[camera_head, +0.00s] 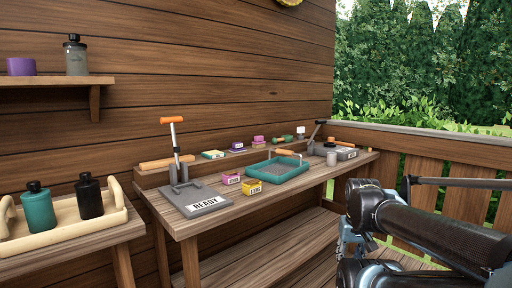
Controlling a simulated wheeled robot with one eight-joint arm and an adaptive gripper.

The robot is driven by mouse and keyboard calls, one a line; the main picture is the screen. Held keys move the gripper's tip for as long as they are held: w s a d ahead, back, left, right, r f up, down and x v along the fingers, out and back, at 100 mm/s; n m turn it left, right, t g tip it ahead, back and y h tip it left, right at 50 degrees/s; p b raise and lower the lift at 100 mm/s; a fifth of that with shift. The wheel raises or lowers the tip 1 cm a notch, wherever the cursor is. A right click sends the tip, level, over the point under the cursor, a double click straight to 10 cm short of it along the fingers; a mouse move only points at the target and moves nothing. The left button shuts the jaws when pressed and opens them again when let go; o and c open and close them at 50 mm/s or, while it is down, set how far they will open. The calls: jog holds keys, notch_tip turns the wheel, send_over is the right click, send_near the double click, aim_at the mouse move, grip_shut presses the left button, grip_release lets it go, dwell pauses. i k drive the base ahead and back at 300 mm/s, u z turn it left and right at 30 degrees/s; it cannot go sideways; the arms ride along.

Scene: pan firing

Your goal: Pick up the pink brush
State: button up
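I cannot make out a pink brush for certain. A small pink item (258,140) sits on the raised back ledge of the workbench, too small to identify. A pink labelled box (231,178) lies on the bench top, left of a teal tray (253,170). A tool with an orange handle (288,152) lies at the tray's back edge. My dark arm links fill the lower right, apart from the bench items. My gripper cannot be made out in this view.
A lever press (187,199) with a READY plate stands at the bench's left. A yellow box (252,187) is in front of the tray. A wooden tray (72,236) with two bottles stands at the far left. A railing (430,144) borders the right.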

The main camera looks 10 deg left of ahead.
aim_at(258, 142)
jog(key=i, duration=1)
